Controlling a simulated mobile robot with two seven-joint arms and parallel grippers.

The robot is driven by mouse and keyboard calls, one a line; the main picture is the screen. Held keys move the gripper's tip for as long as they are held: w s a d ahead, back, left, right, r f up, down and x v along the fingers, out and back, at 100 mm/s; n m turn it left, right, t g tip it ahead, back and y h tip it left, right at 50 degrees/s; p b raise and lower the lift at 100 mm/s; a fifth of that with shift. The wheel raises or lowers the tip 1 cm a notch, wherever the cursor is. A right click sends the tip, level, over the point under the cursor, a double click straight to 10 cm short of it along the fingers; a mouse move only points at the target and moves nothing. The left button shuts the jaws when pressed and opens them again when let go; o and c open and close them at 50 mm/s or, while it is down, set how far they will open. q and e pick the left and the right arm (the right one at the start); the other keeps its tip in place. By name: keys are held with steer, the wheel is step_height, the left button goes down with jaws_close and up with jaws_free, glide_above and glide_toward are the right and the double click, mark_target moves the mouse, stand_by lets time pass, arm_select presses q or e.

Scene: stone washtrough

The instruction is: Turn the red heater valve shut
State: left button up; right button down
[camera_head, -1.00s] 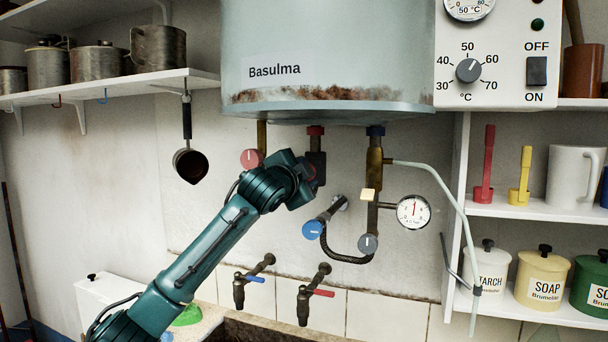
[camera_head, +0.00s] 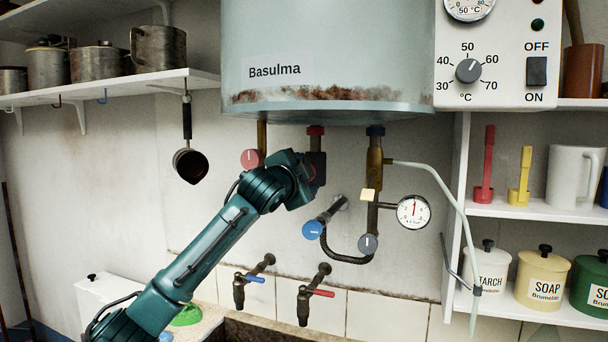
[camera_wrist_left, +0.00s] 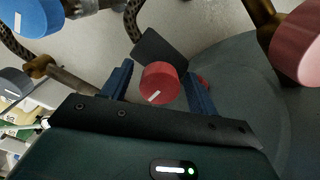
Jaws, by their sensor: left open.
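A red round valve knob (camera_wrist_left: 159,85) with a short white slanted mark sits between the two blue fingers of my left gripper (camera_wrist_left: 158,72) in the left wrist view. The fingers stand apart on either side of it. Whether they touch it, I cannot tell. In the head view my left gripper (camera_head: 300,184) is below the boiler (camera_head: 330,60), at the pipe with the red collar (camera_head: 316,131), and my arm hides this knob. A paler red knob (camera_head: 252,158) is just left of my wrist and also shows at the right edge of the wrist view (camera_wrist_left: 298,45). My right gripper is not in view.
A blue knob (camera_head: 313,230), a grey knob (camera_head: 368,243) and a pressure gauge (camera_head: 414,212) are right of the gripper. Two taps (camera_head: 304,306) are below, over the trough. A ladle (camera_head: 190,164) hangs left. A white shelf (camera_head: 520,207) stands right.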

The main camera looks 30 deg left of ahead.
arm_select(q)
steer(key=b+v, duration=0.4)
steer(key=v, duration=0.9)
steer(key=w+d+f+g+h, duration=0.1)
steer(key=w+d+f+h, duration=0.2)
steer(key=f, duration=0.7)
steer(key=w+d+f+g+h, duration=0.1)
steer(key=w+d+f, duration=0.3)
steer(key=f, duration=0.5)
steer(key=s+d+f+g+h, duration=0.15)
steer(key=d+f, duration=0.25)
steer(key=f, duration=0.5)
steer(key=s+d+f+g+h, duration=0.1)
steer(key=s+d+f, duration=0.2)
steer(key=f, duration=0.6)
steer(key=s+d+f+n, duration=0.2)
steer(key=s+d+f, duration=0.1)
steer(key=s+f, duration=0.4)
steer(key=s+d+f+n+g, duration=0.1)
steer(key=s+d+f+n, duration=0.1)
steer(key=s+f, duration=0.6)
steer(key=s+d+f+n+g, duration=0.1)
steer(key=s+d+f+n, duration=0.2)
steer(key=s+d+f, duration=0.2)
steer(key=shift+s+f+g+h, duration=0.15)
steer(key=shift+s+f+h, duration=0.05)
steer(key=shift+s+f, duration=0.65)
steer(key=shift+s+f+g+h, duration=0.15)
steer(key=shift+s+f, duration=0.45)
steer(key=shift+s, duration=0.35)
